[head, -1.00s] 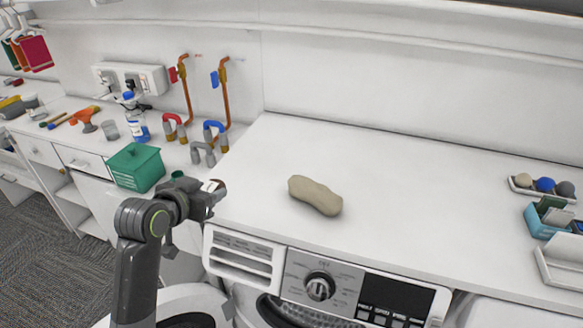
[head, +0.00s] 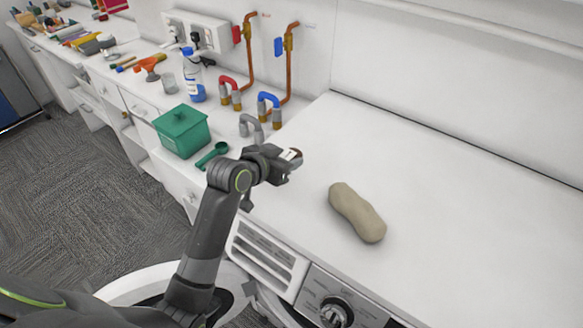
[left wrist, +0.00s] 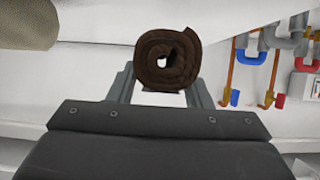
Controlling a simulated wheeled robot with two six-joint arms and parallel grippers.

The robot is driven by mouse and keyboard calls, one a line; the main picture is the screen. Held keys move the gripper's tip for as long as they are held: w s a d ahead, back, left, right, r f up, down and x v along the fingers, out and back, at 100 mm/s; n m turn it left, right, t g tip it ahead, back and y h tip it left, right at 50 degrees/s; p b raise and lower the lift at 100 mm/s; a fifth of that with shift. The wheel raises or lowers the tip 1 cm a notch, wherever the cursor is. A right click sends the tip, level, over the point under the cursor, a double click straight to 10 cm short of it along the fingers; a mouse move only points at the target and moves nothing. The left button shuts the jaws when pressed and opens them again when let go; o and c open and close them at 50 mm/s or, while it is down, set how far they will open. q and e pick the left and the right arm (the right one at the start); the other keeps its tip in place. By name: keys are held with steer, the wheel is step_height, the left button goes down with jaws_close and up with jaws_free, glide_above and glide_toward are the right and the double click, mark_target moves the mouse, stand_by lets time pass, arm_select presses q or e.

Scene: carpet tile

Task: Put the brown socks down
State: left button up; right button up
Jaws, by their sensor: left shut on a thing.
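The brown socks (left wrist: 167,60) are a rolled dark-brown bundle in the left wrist view, its spiral end facing the camera. My left gripper (left wrist: 160,88) is shut on them, with a finger on either side. In the head view, my left gripper (head: 290,160) is above the left part of the white worktop (head: 440,190), and only a small dark-brown bit of the socks (head: 296,153) shows there. My right gripper is not in view.
A beige rolled bundle (head: 357,212) lies on the worktop right of the gripper. A green lidded box (head: 182,131), a green scoop (head: 212,155), a bottle (head: 192,75) and pipe fittings (head: 268,105) stand to the left. The worktop's right side is clear.

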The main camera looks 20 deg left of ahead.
arm_select(q)
steer(key=f, duration=0.3)
steer(key=shift+w+d+f+p, duration=0.1)
steer(key=shift+w+f+p, duration=0.1)
steer(key=shift+f+p, duration=0.1)
steer(key=shift+s+f, duration=0.1)
steer(key=shift+f, duration=0.15)
steer(key=shift+f, duration=0.15)
steer(key=o, duration=1)
